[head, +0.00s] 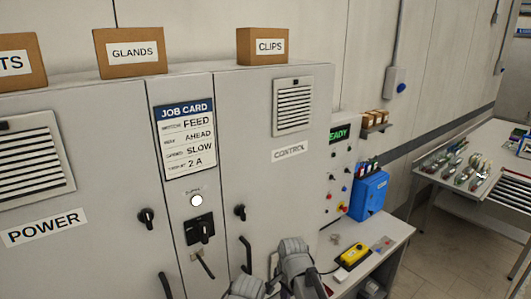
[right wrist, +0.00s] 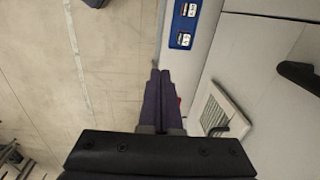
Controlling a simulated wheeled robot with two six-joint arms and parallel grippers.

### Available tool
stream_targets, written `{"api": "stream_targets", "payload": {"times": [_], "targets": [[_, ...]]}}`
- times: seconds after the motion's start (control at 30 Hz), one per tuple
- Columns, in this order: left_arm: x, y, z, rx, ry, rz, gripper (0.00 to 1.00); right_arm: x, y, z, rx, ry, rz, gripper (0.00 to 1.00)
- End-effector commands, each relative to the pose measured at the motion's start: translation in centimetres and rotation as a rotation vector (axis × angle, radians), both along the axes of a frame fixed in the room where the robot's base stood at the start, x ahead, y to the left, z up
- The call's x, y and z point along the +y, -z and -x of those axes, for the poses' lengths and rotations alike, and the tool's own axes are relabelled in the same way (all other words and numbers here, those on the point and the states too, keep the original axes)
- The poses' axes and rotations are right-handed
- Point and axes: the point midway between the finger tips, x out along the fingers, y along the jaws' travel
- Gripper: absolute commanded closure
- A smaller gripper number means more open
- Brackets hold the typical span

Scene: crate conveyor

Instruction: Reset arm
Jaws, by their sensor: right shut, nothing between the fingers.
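My right gripper (right wrist: 159,74) is shut and empty in the right wrist view, its two dark fingers pressed together over the tiled floor, close beside a grey panel. In the head view my grey arm links rise at the bottom centre, in front of the control cabinet (head: 270,195) and left of the small bench (head: 385,235). The right gripper's fingers cannot be made out there. My left gripper is in neither view.
The cabinets carry protruding handles (head: 245,255) and a job card (head: 187,138). Boxes, including the clips box (head: 262,46), stand on top. A yellow pendant (head: 353,255) lies on the bench by a blue case (head: 369,195). Open floor (head: 440,240) shows at right.

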Motion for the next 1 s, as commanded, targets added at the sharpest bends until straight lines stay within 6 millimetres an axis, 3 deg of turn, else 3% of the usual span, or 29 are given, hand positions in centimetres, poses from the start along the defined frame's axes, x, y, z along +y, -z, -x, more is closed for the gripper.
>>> {"api": "stream_targets", "payload": {"times": [0.03, 0.2, 0.4, 0.6, 1.0], "targets": [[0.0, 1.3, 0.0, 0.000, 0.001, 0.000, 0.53, 0.2, 1.4, 2.6, 0.008, -0.141, 0.026, 1.00], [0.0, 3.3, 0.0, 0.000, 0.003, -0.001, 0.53, 0.4, 3.4, 8.2, 0.049, -0.614, 0.104, 1.00], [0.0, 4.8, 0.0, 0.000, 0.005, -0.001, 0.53, 0.1, 4.8, 12.7, 0.099, -1.032, 0.153, 1.00], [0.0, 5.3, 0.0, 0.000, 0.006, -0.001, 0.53, -0.1, 5.3, 14.4, 0.126, -1.220, 0.169, 1.00], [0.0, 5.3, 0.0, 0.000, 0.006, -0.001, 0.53, -0.1, 5.2, 14.5, 0.129, -1.243, 0.171, 1.00]]}}
